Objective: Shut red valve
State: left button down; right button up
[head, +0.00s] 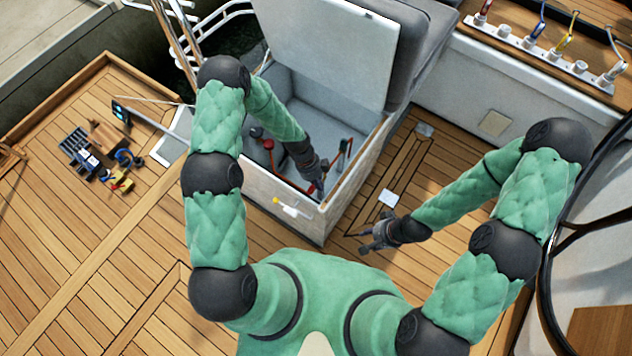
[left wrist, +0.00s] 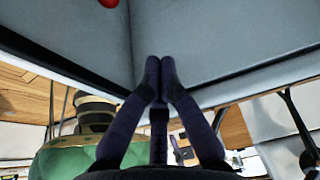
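The open locker (head: 330,222) in the head view holds red parts. A red knob (head: 268,144) is at its left and a red lever-like part (head: 343,156) at its right; I cannot tell for sure which is the valve. My left gripper (head: 318,184) reaches down inside the locker, close to the right red part. In the left wrist view its fingertips (left wrist: 160,66) are together with nothing seen between them. A red round part (left wrist: 108,3) shows at the top edge there, apart from the fingers. My right gripper (head: 362,241) is outside the locker above the deck, its fingers apart and empty.
The locker's lid (head: 330,45) stands raised behind it. A yellow-and-white item (head: 290,208) is on the locker's front. Tools (head: 100,160) lie on the deck at left. The deck right of the locker is mostly clear.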

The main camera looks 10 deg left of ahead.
pick_arm(q)
notch_tip(320, 180, down, 7)
jog(key=a+b, duration=0.1)
jog(key=b, duration=0.2)
jog(key=shift+w+a, duration=0.25)
jog(key=shift+a, duration=0.05)
